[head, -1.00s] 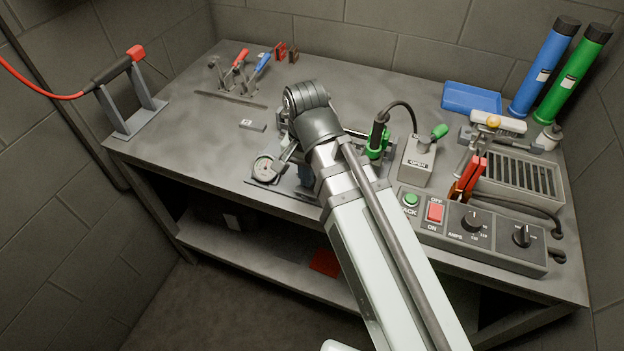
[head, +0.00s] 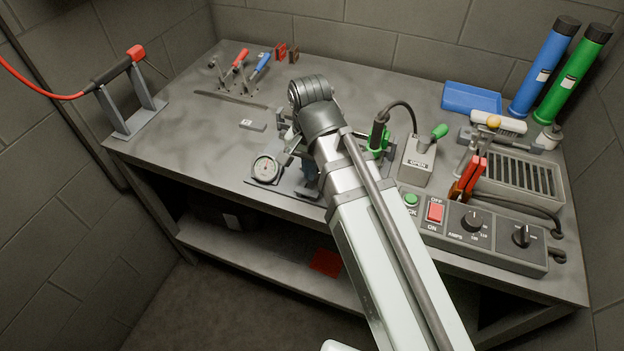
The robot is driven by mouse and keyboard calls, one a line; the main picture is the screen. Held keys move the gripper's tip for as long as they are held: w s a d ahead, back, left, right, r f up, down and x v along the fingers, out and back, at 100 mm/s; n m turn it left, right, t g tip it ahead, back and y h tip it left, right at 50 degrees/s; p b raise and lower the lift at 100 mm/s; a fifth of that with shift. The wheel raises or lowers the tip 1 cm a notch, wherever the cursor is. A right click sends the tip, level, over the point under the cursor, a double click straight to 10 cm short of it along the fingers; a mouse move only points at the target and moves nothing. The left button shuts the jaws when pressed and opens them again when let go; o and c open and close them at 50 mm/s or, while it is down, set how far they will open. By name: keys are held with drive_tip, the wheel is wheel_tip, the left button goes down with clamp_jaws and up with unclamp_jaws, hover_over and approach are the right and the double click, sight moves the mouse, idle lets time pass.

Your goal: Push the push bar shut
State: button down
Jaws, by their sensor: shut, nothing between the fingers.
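My gripper (head: 291,148) shows only in part, below the dark wrist at the end of my arm, over the fixture at the middle of the bench. It is shut and empty; its fingertips are hard to make out. I cannot make out the push bar; my arm hides the middle of the fixture. I cannot tell whether my gripper touches anything there.
Left are a torch stand (head: 130,112) and upright toggle clamps (head: 262,64). A small grey block (head: 253,125) lies left of my wrist. Right are an OPEN-labelled box (head: 417,162), a control panel (head: 470,232) and a slotted tray (head: 525,178). The back middle of the bench is clear.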

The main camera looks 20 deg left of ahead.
sight(309, 190)
drive_tip(key=shift+w, duration=0.2)
drive_tip(key=shift+s, duration=0.75)
drive_tip(key=shift+r, duration=0.1)
wheel_tip(309, 190, up, 8)
idle(0.9)
idle(0.3)
